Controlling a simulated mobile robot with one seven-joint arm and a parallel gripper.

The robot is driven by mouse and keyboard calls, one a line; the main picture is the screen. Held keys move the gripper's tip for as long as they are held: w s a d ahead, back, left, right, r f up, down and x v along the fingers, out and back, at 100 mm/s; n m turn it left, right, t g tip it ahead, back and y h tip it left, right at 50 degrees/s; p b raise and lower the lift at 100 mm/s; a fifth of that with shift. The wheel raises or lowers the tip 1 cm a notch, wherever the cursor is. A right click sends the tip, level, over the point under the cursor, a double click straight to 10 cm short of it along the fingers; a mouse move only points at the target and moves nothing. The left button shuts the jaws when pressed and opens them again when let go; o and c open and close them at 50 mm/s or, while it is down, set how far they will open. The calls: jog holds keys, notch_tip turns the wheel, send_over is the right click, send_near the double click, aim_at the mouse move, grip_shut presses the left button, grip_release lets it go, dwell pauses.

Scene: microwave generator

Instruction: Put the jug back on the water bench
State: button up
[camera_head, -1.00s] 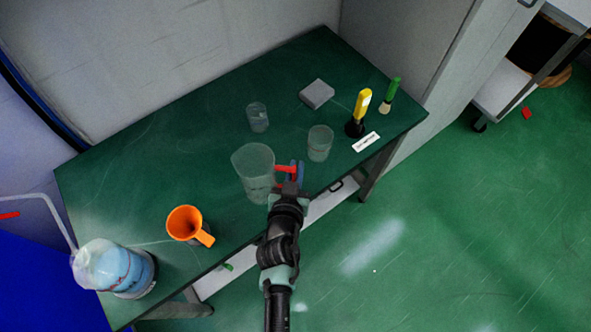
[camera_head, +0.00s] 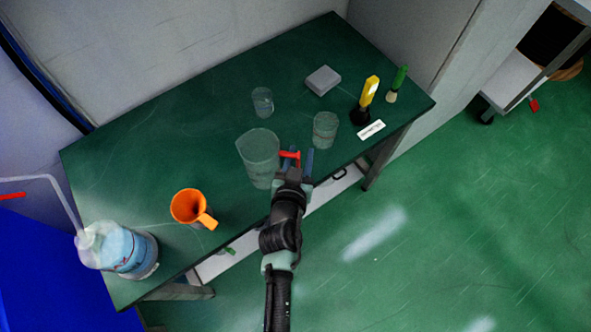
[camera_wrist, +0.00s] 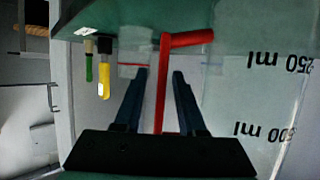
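The jug (camera_head: 257,160) is a large clear measuring vessel with a red handle. It stands upright on the green bench (camera_head: 135,140), near its front edge. In the wrist view its clear wall (camera_wrist: 262,95) with volume marks fills the right side. My gripper (camera_head: 297,155) is at the handle side of the jug. In the wrist view the two dark fingers of my gripper (camera_wrist: 160,75) are spread apart, with the red handle (camera_wrist: 163,85) between them and gaps at both sides.
Two smaller clear beakers (camera_head: 325,130) (camera_head: 262,101) stand behind the jug. A grey block (camera_head: 322,80), a yellow-handled tool (camera_head: 369,92) and a green-handled brush (camera_head: 399,80) are at the back right. An orange funnel-like jug (camera_head: 188,206) and a blue-filled bottle (camera_head: 128,250) stand to the left.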

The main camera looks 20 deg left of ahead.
jog(key=v, duration=1.2)
jog(key=shift+b, duration=0.45)
jog(key=shift+w, duration=0.1)
jog(key=w+d+r+m+t+h, duration=0.15)
jog(key=w+r, duration=0.35)
jog(key=r, duration=0.7)
jog(key=w+d+r+t, duration=0.1)
jog(key=w+r+t, duration=0.25)
jog(key=r, duration=0.75)
jog(key=w+d+r+m+t, duration=0.15)
jog(key=w+r, duration=0.45)
jog(key=r, duration=0.6)
jog(key=s+d+r+t, duration=0.2)
jog(key=s+r, duration=0.3)
jog(key=r, duration=0.9)
jog(key=s+d+r+n+t, duration=0.1)
jog(key=s+r+t, duration=0.4)
jog(key=r, duration=0.9)
jog(key=shift+s+d+r+n, duration=0.25)
jog(key=shift+s+d+n, duration=0.05)
jog(key=shift+s+d, duration=0.4)
jog(key=shift+t, duration=0.25)
